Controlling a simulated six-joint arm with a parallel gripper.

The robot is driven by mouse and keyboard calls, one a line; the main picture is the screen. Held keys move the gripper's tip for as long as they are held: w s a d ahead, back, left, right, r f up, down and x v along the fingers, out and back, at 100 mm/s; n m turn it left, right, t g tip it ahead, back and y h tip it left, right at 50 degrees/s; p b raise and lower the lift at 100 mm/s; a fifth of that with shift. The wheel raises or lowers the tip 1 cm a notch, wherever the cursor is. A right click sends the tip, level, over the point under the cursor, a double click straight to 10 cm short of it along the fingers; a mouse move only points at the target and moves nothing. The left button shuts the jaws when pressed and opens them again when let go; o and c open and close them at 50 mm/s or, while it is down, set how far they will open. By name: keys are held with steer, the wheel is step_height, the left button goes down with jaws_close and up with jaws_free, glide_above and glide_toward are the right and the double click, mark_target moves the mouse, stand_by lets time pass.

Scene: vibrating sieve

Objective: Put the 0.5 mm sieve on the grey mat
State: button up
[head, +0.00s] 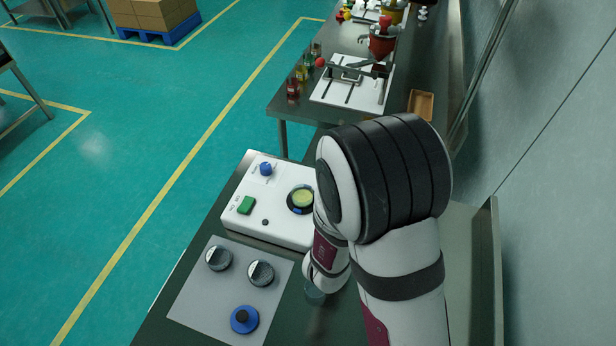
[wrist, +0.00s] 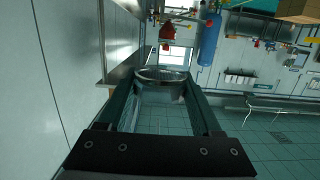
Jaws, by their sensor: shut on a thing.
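My gripper (wrist: 163,88) is shut on a round metal sieve (wrist: 160,74), whose mesh top and rim show between the fingertips in the wrist view. Its size marking cannot be read. The grey mat (head: 196,300) lies at the lower left of the near bench. Two round metal pieces (head: 219,258) (head: 261,273) sit at its back part, and a blue round piece with a knob (head: 243,319) sits near its front right.
A white machine (head: 262,226) with a green button (head: 245,205), a blue knob (head: 266,169) and a round dial (head: 302,199) stands behind the mat. The mat's left part is bare. A second bench with bottles and a white board (head: 352,92) is further back. A wall runs along the right.

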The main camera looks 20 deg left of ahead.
steer(key=shift+a, duration=0.1)
glide_above(303, 199)
step_height(303, 199, down, 7)
step_height(303, 199, down, 3)
steer(key=shift+f, duration=0.3)
steer(key=shift+f, duration=0.2)
steer(key=o, duration=1.4)
steer(key=shift+c, duration=0.2)
steer(key=shift+s, duration=0.1)
